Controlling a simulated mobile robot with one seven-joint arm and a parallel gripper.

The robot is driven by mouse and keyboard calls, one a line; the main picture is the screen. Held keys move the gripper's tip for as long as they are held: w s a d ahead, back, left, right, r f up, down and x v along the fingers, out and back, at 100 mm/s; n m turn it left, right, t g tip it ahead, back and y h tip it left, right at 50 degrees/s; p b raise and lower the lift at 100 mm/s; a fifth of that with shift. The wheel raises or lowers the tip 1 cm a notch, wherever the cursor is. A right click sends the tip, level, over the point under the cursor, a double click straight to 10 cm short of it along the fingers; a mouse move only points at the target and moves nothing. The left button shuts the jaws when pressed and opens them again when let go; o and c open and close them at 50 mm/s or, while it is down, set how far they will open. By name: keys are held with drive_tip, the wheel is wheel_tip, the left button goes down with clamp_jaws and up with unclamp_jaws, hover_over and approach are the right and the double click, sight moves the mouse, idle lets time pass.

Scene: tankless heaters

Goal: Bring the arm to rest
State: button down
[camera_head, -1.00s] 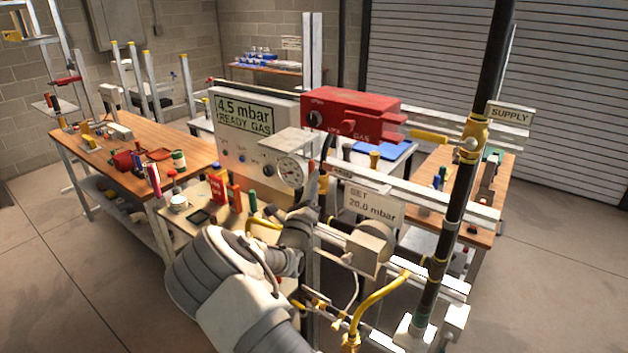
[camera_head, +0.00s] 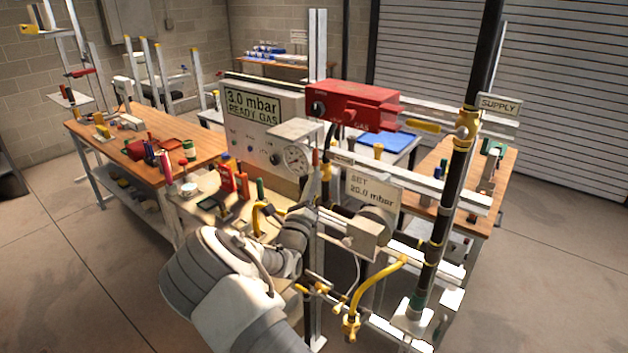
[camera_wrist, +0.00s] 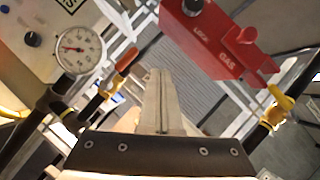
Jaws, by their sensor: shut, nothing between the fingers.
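My arm (camera_head: 225,285) reaches up from the bottom of the head view, in front of the heater rig. In the wrist view my gripper (camera_wrist: 159,75) is shut, its two pale fingers together with nothing between them. The fingers point toward the gap between the round gauge (camera_wrist: 78,50) and the red gas box (camera_wrist: 215,38). They look apart from both. In the head view the wrist is near the pipes below the panel, and the fingertips are hard to make out there.
The panel (camera_head: 252,103) reads 3.0 mbar, READY GAS. A black supply pipe (camera_head: 455,185) with a yellow-handled valve (camera_head: 425,127) stands right. A yellow bent pipe (camera_head: 375,285) is right of my arm. A wooden bench (camera_head: 130,147) stands left. Open floor lies left and right.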

idle(0.3)
drive_tip(key=s+d+r+m+g+h, duration=0.2)
drive_tip(key=s+d+m+g+h, duration=0.15)
drive_tip(key=d+m, duration=0.3)
drive_tip(key=s+d+r+m+g+h+b, duration=0.1)
drive_tip(key=s+d+m+g+h, duration=0.15)
drive_tip(key=d+m+g, duration=0.45)
drive_tip(key=s+d+r+m+g+h, duration=0.25)
drive_tip(key=s+d+m, duration=0.2)
drive_tip(key=d, duration=0.35)
drive_tip(key=s+d+f+m+g+y, duration=0.2)
drive_tip(key=s+d+m+g, duration=0.3)
drive_tip(key=s+m, duration=0.25)
drive_tip(key=s+a+m+g+y+b, duration=0.15)
drive_tip(key=s+m+y, duration=0.5)
drive_tip(key=s, duration=0.65)
drive_tip(key=s+a+r+m+t+y+b, duration=0.1)
drive_tip(key=s+a+r+m+t+y, duration=0.1)
drive_tip(key=s+a+m+y, duration=0.4)
drive_tip(key=s+a+m+t, duration=0.1)
drive_tip(key=s+a+m, duration=0.2)
drive_tip(key=s, duration=0.3)
drive_tip(key=shift+s+a+y+b, duration=0.3)
drive_tip(key=shift+s+a, duration=0.1)
drive_tip(key=shift+a, duration=0.5)
